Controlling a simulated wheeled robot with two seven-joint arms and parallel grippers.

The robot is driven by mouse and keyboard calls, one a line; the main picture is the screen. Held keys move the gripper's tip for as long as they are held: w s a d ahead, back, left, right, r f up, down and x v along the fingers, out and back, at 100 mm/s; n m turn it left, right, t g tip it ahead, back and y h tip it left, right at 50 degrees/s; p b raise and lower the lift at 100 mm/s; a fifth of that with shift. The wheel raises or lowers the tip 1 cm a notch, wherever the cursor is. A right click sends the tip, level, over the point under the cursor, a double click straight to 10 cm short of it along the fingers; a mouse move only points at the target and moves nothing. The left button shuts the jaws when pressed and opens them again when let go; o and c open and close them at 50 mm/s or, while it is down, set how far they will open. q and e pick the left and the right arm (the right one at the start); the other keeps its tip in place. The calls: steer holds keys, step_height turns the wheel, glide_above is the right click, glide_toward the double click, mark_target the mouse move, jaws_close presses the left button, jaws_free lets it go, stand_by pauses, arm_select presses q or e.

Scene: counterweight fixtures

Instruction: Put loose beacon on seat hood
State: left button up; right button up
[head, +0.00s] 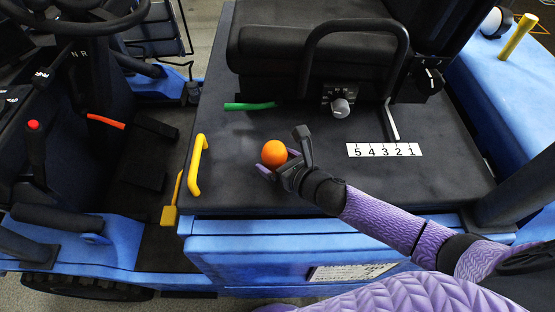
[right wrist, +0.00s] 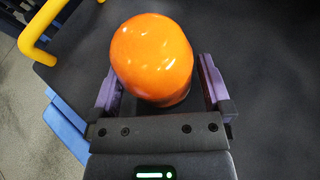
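The orange beacon (head: 273,153), a rounded glossy cap, shows over the dark flat seat hood (head: 240,185), near its front edge. I cannot tell whether it touches the surface. My right gripper (head: 282,158) is at the beacon, with its fingers on either side. In the right wrist view the beacon (right wrist: 153,58) lies between the two purple-lined fingers of the gripper (right wrist: 160,88). The fingers are spread, and a gap shows between the beacon and the right finger. The beacon's underside is hidden. My left gripper is not in view.
A yellow handle (head: 196,166) stands on the hood's left edge. A green bar (head: 249,106) lies behind the beacon. A black seat (head: 300,50) with an armrest stands at the back. A numbered white strip (head: 384,149) lies to the right. The hood between is clear.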

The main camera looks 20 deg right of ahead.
steer(key=shift+r, duration=0.3)
steer(key=p+v, duration=0.1)
steer(key=v, duration=1)
steer(key=shift+f, duration=0.1)
steer(key=shift+s+d+r, duration=0.2)
steer(key=shift+s+r, duration=0.1)
steer(key=shift+s, duration=0.15)
